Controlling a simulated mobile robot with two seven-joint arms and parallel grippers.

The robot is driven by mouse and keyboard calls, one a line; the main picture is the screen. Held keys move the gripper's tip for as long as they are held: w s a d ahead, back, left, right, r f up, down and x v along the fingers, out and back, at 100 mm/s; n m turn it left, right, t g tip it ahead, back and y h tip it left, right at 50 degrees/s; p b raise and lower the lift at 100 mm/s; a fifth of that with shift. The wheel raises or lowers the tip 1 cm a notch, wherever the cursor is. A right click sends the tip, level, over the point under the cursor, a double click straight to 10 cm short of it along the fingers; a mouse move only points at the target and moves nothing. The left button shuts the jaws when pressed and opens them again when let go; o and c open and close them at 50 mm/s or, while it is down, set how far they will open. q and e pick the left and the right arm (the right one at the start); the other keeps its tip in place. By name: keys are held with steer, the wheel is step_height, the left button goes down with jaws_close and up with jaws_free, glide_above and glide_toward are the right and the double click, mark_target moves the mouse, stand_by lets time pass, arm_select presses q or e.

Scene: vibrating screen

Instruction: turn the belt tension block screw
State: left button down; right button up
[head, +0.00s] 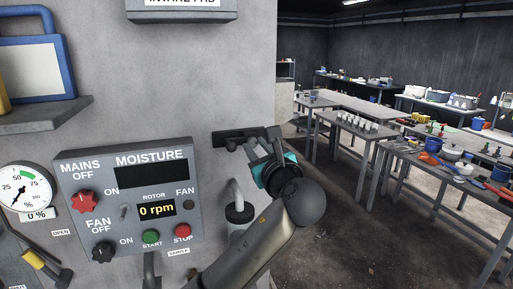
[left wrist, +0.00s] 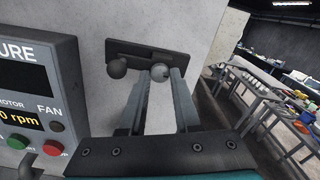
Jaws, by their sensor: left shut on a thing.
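A dark block (head: 228,136) is fixed to the grey wall right of the control panel. In the left wrist view the block (left wrist: 135,48) carries two round heads: a darker left ball (left wrist: 117,68) and a lighter right screw head (left wrist: 160,72). My left gripper (head: 257,147) reaches up to the block. In the left wrist view the fingers of my left gripper (left wrist: 160,80) sit on either side of the lighter screw head and are shut on it. The darker ball is outside the fingers, left of them. My right gripper is not in view.
The control panel (head: 72,165), with knobs, buttons and a 0 rpm display, is close on the left. A capped pipe (head: 239,212) stands below the block. A round gauge (head: 22,190) and a shelf (head: 45,118) are farther left. Workbenches (head: 350,128) stand at right across open floor.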

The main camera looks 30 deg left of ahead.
arm_select(q)
steer(key=c, duration=0.6)
jaws_free()
steer(key=b+v, duration=0.2)
steer(key=v, duration=1.3)
steer(key=shift+d, duration=0.15)
steer(key=shift+f, duration=0.1)
